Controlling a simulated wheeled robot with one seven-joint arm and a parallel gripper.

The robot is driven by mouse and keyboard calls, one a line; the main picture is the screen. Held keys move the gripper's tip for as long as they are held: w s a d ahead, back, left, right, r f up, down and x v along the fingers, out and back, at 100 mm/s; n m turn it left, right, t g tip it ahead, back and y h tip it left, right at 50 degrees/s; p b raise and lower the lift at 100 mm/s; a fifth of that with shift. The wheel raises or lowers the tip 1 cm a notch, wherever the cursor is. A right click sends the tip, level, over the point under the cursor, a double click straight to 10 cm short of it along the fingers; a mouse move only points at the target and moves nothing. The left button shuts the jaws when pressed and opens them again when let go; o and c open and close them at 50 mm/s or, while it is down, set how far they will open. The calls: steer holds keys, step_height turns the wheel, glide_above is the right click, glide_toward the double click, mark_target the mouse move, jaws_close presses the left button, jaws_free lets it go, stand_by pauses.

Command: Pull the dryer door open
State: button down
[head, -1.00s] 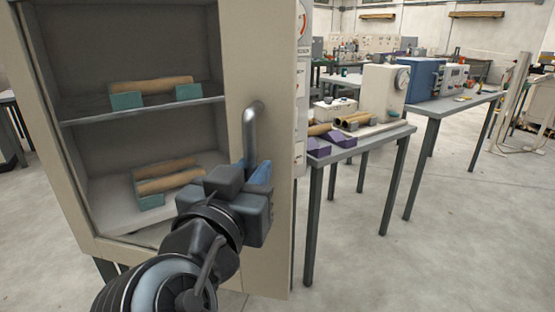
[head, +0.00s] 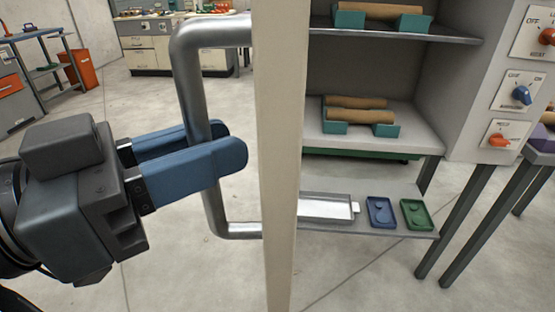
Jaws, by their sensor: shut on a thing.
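The dryer door (head: 281,160) is beige and stands swung open, seen nearly edge-on down the middle of the head view. Its bent metal handle (head: 189,85) sticks out from the door's left side. My gripper (head: 222,145), with blue fingers, comes from the left and is shut on the handle's upright bar, which passes between the fingers. The dryer (head: 444,75) is to the right of the door, with its grey inside showing. Paper tubes (head: 365,115) lie on green supports on its shelves. The door hides the left part of the opening.
A lower shelf (head: 378,236) beneath the dryer holds a white tray (head: 325,209), a blue tray (head: 380,212) and a green tray (head: 416,214). A control panel (head: 517,85) with knobs is at right. Benches stand far left; the floor between is clear.

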steer(key=shift+w+a, duration=0.2)
steer(key=shift+a, duration=0.8)
steer(key=c, duration=1.1)
jaws_free()
steer(key=b+v, duration=0.2)
steer(key=v, duration=0.5)
steer(key=shift+a, duration=0.3)
steer(key=shift+s, duration=0.15)
